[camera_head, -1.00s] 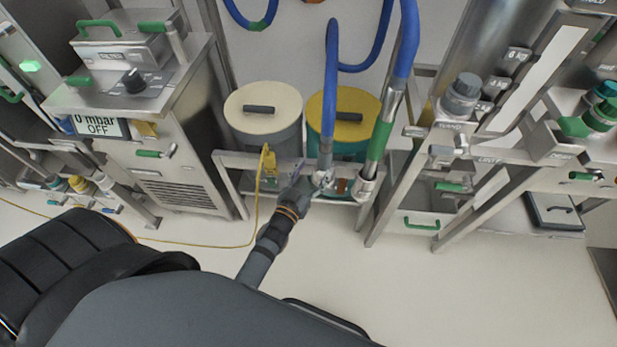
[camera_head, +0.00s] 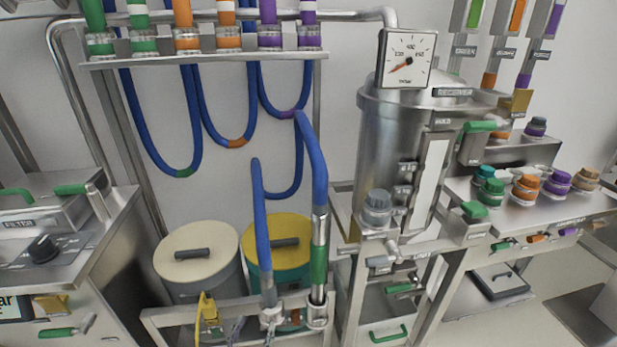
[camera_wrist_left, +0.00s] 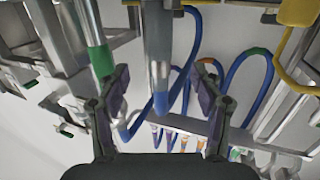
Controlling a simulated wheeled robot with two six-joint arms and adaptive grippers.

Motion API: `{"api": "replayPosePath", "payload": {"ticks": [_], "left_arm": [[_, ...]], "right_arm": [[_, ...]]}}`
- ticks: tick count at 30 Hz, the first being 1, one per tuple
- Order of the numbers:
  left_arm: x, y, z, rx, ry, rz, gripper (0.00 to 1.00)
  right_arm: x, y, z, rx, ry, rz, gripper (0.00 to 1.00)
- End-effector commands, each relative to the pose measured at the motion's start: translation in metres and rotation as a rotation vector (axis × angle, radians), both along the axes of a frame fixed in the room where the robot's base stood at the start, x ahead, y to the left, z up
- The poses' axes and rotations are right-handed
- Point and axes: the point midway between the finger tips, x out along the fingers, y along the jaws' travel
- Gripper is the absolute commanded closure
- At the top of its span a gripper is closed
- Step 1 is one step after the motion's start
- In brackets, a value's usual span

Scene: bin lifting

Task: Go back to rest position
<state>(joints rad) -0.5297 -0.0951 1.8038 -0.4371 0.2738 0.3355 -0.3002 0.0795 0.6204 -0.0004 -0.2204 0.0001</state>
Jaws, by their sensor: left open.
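My left gripper (camera_head: 252,330) is at the bottom edge of the head view, by the lower end of a blue hose (camera_head: 262,235) on the metal rail. In the left wrist view my left gripper (camera_wrist_left: 157,80) is open, its dark fingers spread apart. A grey tube (camera_wrist_left: 157,35) with a blue end shows between the fingers. I cannot tell whether they touch it; nothing is visibly clamped. The rest of my left arm is below the head view. My right gripper is not in view.
A cream-lidded bin (camera_head: 196,252) and a yellow-lidded bin (camera_head: 278,240) stand behind the metal rail (camera_head: 165,318). A steel vessel (camera_head: 385,150) with a gauge (camera_head: 407,58) stands right of them. A filter cabinet (camera_head: 110,235) is at left. Blue hoses hang behind.

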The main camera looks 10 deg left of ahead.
Motion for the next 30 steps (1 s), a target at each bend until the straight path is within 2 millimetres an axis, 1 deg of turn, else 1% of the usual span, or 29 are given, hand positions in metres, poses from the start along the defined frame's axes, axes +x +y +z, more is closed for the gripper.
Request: {"api": "replayPosePath", "payload": {"ticks": [1, 2, 4, 5, 6, 7, 8, 9, 11, 12, 14, 15, 17, 18, 21, 24, 30], "left_arm": [[-0.003, 0.001, -0.015, 0.002, 0.053, 0.002, 0.34], [-0.007, 0.002, -0.030, 0.004, 0.098, 0.005, 0.34], [-0.022, 0.007, -0.076, 0.014, 0.237, 0.013, 0.34], [-0.032, 0.010, -0.099, 0.020, 0.308, 0.017, 0.34], [-0.048, 0.015, -0.129, 0.030, 0.407, 0.023, 0.34], [-0.062, 0.019, -0.152, 0.038, 0.482, 0.028, 0.34], [-0.079, 0.024, -0.173, 0.047, 0.556, 0.033, 0.34], [-0.102, 0.031, -0.199, 0.059, 0.655, 0.039, 0.34], [-0.142, 0.043, -0.234, 0.075, 0.803, 0.049, 0.34], [-0.171, 0.052, -0.253, 0.087, 0.899, 0.055, 0.34], [-0.214, 0.064, -0.275, 0.101, 1.033, 0.064, 0.34], [-0.242, 0.072, -0.286, 0.109, 1.115, 0.070, 0.34], [-0.278, 0.082, -0.297, 0.118, 1.219, 0.078, 0.34], [-0.300, 0.088, -0.302, 0.122, 1.279, 0.082, 0.34], [-0.337, 0.097, -0.309, 0.128, 1.378, 0.090, 0.34], [-0.353, 0.101, -0.312, 0.130, 1.423, 0.093, 0.34], [-0.356, 0.102, -0.313, 0.130, 1.430, 0.093, 0.34]], "right_arm": [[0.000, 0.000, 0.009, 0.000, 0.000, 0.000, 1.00], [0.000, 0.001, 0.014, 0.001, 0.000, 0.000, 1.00], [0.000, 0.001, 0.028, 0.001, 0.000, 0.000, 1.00], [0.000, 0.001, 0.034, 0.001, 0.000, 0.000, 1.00], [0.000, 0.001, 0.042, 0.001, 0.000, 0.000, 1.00], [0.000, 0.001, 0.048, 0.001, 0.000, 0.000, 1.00], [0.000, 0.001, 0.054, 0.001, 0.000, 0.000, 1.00], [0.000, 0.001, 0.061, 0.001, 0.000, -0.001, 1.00], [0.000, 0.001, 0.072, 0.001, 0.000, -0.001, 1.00], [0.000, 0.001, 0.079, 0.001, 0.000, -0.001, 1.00], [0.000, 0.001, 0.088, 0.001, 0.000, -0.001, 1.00], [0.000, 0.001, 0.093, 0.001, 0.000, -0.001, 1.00], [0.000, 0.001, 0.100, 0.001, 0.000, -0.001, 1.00], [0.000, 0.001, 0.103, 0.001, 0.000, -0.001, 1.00], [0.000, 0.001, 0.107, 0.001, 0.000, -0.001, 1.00], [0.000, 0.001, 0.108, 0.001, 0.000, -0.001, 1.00], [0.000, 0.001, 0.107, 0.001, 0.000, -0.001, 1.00]]}}
